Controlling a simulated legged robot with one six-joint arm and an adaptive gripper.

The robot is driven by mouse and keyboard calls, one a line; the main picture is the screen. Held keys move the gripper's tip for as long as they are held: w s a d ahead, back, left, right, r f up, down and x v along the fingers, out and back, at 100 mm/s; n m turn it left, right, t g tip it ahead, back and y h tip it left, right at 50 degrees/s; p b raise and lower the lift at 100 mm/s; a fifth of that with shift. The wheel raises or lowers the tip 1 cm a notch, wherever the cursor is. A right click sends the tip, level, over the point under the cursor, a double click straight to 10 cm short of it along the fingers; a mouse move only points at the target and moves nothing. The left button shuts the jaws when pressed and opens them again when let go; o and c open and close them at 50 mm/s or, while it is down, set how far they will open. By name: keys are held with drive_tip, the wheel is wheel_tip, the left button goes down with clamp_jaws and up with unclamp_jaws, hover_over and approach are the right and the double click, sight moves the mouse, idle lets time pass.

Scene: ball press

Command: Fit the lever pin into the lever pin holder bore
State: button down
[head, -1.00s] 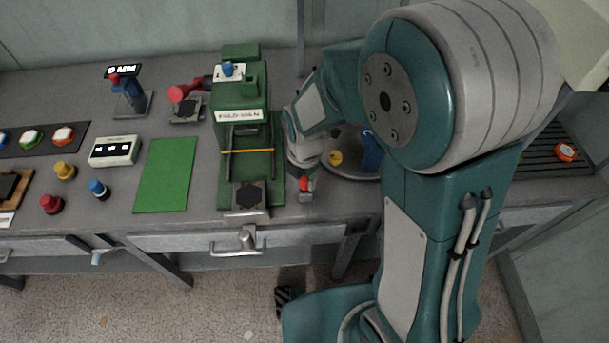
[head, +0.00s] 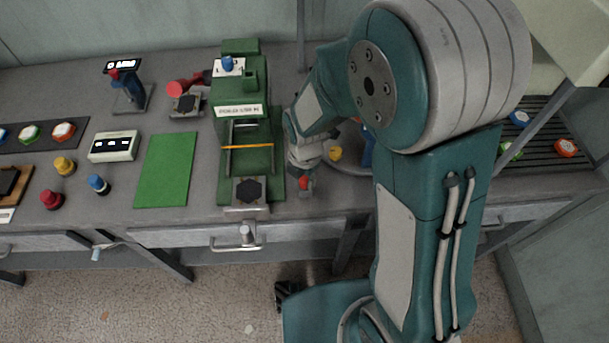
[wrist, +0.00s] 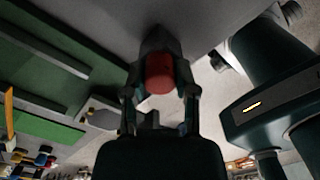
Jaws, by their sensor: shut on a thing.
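My gripper (head: 305,178) is low beside the right edge of the green press (head: 238,95), over the front part of the bench. It is shut on a small red-ended piece (wrist: 159,73), which I take to be the lever pin. In the wrist view this piece sits between the two fingers, with a dark grey body beyond it. The red end also shows in the head view (head: 305,183), just below the gripper. I cannot make out the lever pin holder bore; whether the pin touches it cannot be told.
A round grey tray (head: 345,167) with a yellow piece (head: 335,153) is right of the gripper. The press has a dark hexagonal pad (head: 249,190) at its front. A green mat (head: 167,170) lies to the left. The bench's front edge is close below the gripper.

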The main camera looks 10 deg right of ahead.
sight(304, 177)
drive_tip(key=shift+c, duration=1.6)
unclamp_jaws()
wheel_tip(304, 177, up, 12)
drive_tip(key=shift+f, duration=0.1)
drive_tip(key=s+d+r+m+t, duration=0.2)
drive_tip(key=s+d+r+m, duration=0.3)
drive_tip(key=m, duration=0.8)
drive_tip(key=s+d+r+m+t, duration=0.3)
drive_tip(key=s+d+r+m, duration=0.2)
drive_tip(key=m, duration=0.8)
wheel_tip(304, 177, up, 2)
drive_tip(key=s, duration=0.2)
drive_tip(key=shift+s+d+r+m+t, duration=0.2)
drive_tip(key=shift+s+d+m+t, duration=0.1)
drive_tip(key=shift+s+d, duration=0.05)
